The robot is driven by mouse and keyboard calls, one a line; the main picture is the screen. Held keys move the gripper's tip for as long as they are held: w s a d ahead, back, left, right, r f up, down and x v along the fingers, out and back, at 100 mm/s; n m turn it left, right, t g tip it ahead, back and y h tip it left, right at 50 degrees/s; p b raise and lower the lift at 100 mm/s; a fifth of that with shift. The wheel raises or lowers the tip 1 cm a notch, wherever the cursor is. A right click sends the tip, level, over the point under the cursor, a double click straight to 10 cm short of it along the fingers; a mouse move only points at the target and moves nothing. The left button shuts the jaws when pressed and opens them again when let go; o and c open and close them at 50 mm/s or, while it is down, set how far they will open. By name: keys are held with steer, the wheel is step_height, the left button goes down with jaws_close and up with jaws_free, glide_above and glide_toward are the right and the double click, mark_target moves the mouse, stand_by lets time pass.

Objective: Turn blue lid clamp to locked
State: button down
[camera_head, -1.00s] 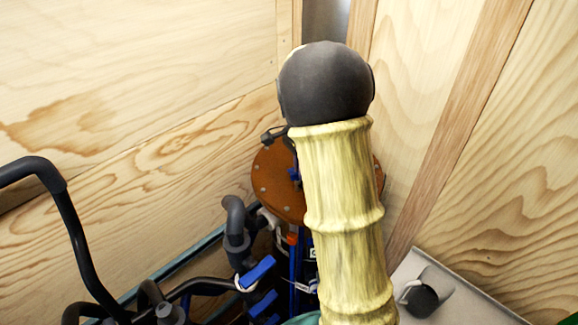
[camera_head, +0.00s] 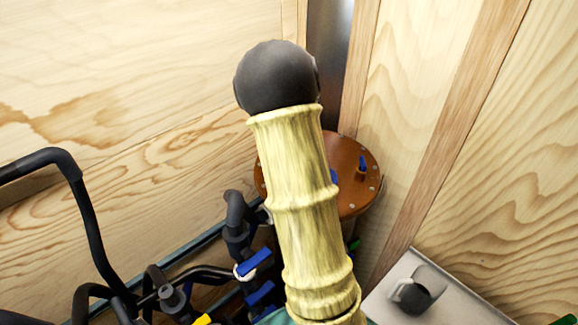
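The round brown-orange lid (camera_head: 352,193) with bolts around its rim sits in the corner, partly hidden behind my yellowish arm. A small blue clamp (camera_head: 362,163) stands on the right part of the lid. Another small blue piece (camera_head: 333,177) shows right at the edge of my arm. I cannot tell from here whether either is locked. My arm rises in front of the lid and ends in view at a dark round joint. My gripper does not show.
Blue-handled valves (camera_head: 254,263) and dark pipes (camera_head: 80,220) crowd the lower left. Wooden walls (camera_head: 130,70) close in behind and on the right. A pale panel (camera_head: 450,302) with a dark round-ended part lies at lower right.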

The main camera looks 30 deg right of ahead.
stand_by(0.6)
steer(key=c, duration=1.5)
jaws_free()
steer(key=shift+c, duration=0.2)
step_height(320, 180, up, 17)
steer(key=b, duration=0.2)
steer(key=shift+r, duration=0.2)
